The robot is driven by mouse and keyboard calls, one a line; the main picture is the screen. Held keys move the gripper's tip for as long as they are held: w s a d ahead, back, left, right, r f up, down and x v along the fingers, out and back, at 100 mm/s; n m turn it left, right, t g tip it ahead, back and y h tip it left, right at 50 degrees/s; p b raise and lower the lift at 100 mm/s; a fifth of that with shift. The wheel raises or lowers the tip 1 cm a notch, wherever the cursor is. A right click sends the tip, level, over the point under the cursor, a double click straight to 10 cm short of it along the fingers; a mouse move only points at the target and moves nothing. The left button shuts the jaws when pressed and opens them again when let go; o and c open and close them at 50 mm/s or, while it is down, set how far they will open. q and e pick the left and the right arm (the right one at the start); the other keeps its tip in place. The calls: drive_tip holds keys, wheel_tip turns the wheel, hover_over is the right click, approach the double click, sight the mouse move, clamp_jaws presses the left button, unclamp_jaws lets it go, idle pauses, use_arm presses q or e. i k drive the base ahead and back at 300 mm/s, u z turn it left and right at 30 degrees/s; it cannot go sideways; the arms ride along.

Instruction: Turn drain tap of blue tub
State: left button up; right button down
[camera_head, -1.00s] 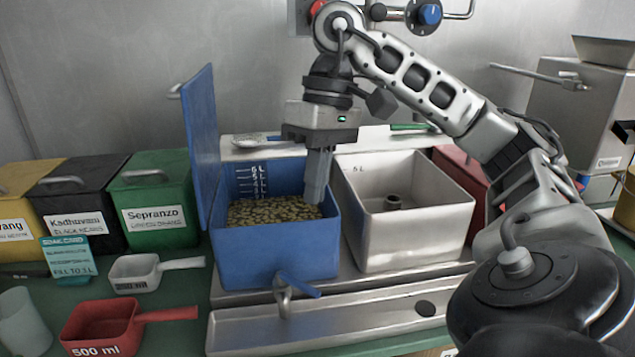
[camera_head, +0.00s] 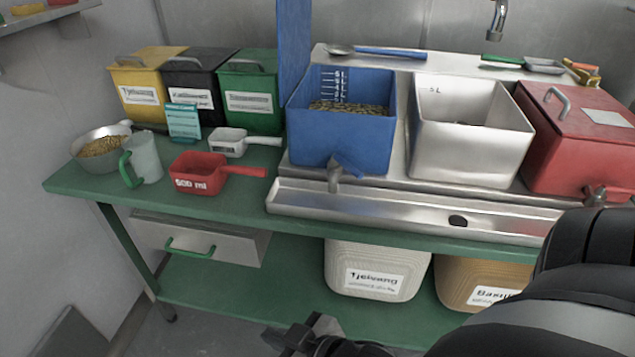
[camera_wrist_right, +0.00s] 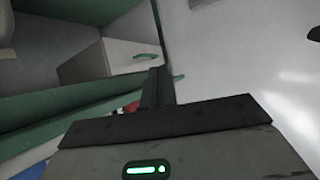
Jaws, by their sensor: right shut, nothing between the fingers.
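The blue tub (camera_head: 342,138) stands on the steel drainer with beans (camera_head: 350,107) inside it and its blue lid (camera_head: 293,40) upright at the left. Its drain tap (camera_head: 335,180) is low on the front wall, with a grey spout and a blue lever (camera_head: 350,168) reaching to the right. My right gripper (camera_head: 322,328) is low at the bottom of the head view, in front of the bench and well apart from the tap. In the right wrist view its fingers (camera_wrist_right: 157,84) are together and empty. My left gripper is not in view.
A steel trough (camera_head: 400,212) runs below the tap. A white tub (camera_head: 465,145) and a red lidded tub (camera_head: 580,145) stand to the right. A red scoop (camera_head: 200,180) and white scoop (camera_head: 230,145) lie left. The drawer (camera_head: 205,245) is below the bench top.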

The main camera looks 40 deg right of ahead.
sight(336, 160)
drive_tip(key=u, duration=0.95)
drive_tip(key=i, duration=1.45)
drive_tip(key=z, duration=3.3)
